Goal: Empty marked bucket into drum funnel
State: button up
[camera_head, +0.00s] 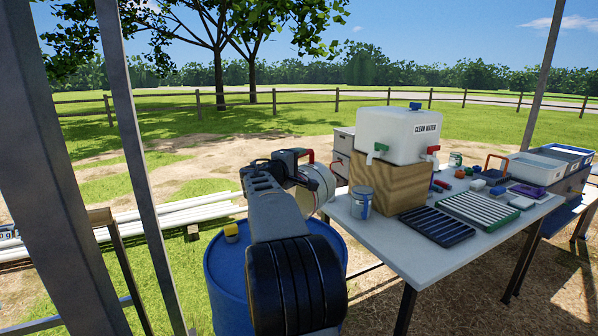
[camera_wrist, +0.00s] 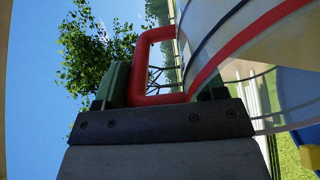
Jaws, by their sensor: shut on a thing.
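A whitish, see-through bucket (camera_head: 319,188) hangs in my gripper (camera_head: 303,165) above the blue drum (camera_head: 222,275). It looks tipped onto its side. In the wrist view the bucket (camera_wrist: 285,62) fills the upper right and carries a red band and darker lines. My gripper (camera_wrist: 150,88) is shut on its red handle (camera_wrist: 146,60). The drum shows at the right edge of the wrist view (camera_wrist: 293,100). A yellow cap (camera_head: 231,233) sits on the drum top. I cannot make out the funnel; my arm covers much of the drum.
A table (camera_head: 385,262) stands right of the drum, with a clean-water tank (camera_head: 398,133) on a wooden block, a small jar (camera_head: 361,203), racks and tools. A metal post (camera_head: 135,150) stands at the left. White pipes (camera_head: 170,222) lie behind the drum.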

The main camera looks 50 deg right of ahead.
jog(key=shift+s+a+r+h+b, duration=0.15)
jog(key=shift+a+h+b, duration=0.55)
jog(key=shift+b, duration=1.05)
jog(key=shift+s+a+r+h+b, duration=0.1)
jog(key=shift+a+r+h+b, duration=0.2)
jog(key=shift+a+b, duration=1.15)
jog(key=shift+s+a+r+h+b, duration=0.15)
jog(key=shift+a+h+b, duration=0.4)
jog(key=shift+b, duration=1.55)
jog(key=shift+r, duration=0.15)
